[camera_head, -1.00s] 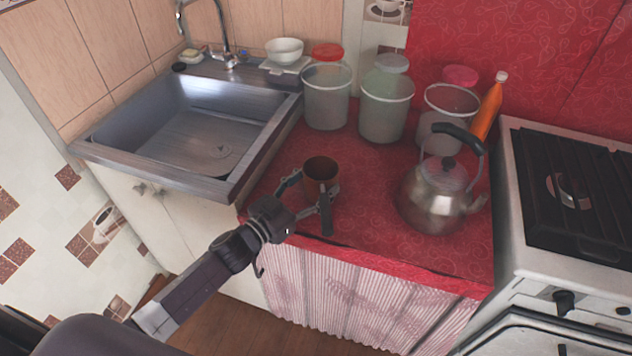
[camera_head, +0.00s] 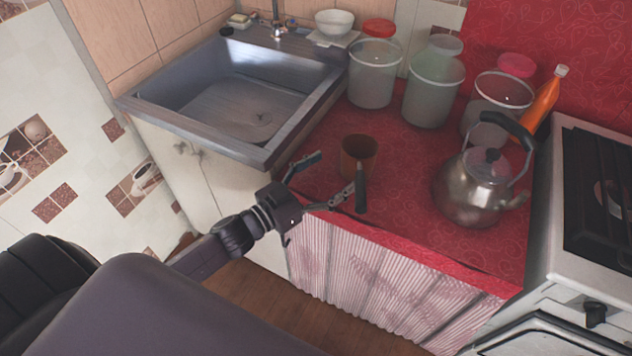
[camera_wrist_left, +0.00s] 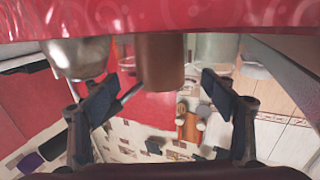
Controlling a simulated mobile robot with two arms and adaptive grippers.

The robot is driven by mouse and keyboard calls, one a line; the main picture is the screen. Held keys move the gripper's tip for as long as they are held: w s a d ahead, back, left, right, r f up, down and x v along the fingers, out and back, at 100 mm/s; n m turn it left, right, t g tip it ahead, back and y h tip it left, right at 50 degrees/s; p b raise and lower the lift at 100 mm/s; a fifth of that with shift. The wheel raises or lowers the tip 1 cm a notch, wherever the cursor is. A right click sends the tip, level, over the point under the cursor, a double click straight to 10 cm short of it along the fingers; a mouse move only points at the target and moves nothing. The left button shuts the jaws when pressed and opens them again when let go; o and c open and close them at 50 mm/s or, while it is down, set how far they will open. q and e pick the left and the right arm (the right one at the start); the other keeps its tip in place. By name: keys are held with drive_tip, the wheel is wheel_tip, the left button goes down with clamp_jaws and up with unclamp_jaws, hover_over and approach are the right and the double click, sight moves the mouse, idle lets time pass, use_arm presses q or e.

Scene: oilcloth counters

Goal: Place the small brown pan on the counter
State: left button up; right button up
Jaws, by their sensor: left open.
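The small brown pan (camera_head: 358,152) stands upright on the red counter (camera_head: 408,195), near its front edge by the sink. Its dark handle (camera_head: 361,190) points toward the front. My left gripper (camera_head: 330,176) is open at the counter's front edge, its fingers spread in front of the pan with a gap to its body. One fingertip shows close to the handle; I cannot tell whether they touch. The left wrist view, upside down, shows the pan (camera_wrist_left: 160,62) beyond the open, empty fingers (camera_wrist_left: 158,90). My right gripper is not in view.
A metal kettle (camera_head: 478,188) stands right of the pan. Several clear canisters (camera_head: 434,90) and an orange bottle (camera_head: 545,98) stand behind. The sink (camera_head: 240,105) is at left, the white stove (camera_head: 548,245) at right. Bare counter lies between pan and kettle.

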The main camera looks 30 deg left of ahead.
use_arm(q)
drive_tip(key=shift+v, duration=2.4)
